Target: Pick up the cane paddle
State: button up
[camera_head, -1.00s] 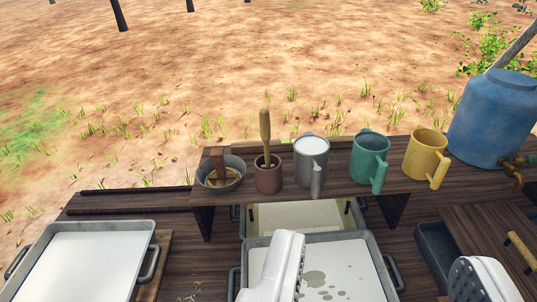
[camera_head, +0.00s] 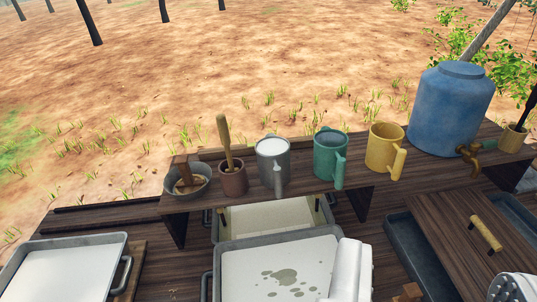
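A pale wooden stick with a wider upper end, which I take for the cane paddle (camera_head: 224,139), stands tilted in a small reddish-brown pot (camera_head: 233,181) on the raised wooden shelf. Its lower end is hidden inside the pot. My gripper (camera_head: 430,268) shows as two white fingers at the bottom right, wide apart with nothing held between them. It is nearer to me and well to the right of the paddle, apart from it.
A bowl with a wooden block (camera_head: 185,182), a grey mug of white liquid (camera_head: 273,160), a green mug (camera_head: 329,157) and a yellow mug (camera_head: 384,148) share the shelf. A blue barrel (camera_head: 450,110) stands right. Trays (camera_head: 120,262) and a handled wooden lid (camera_head: 450,235) lie below.

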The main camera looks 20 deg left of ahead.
aim_at(223, 123)
jog(key=z, duration=1.75)
jog(key=k, duration=1.25)
jog(key=u, duration=1.85)
jog(key=i, duration=1.5)
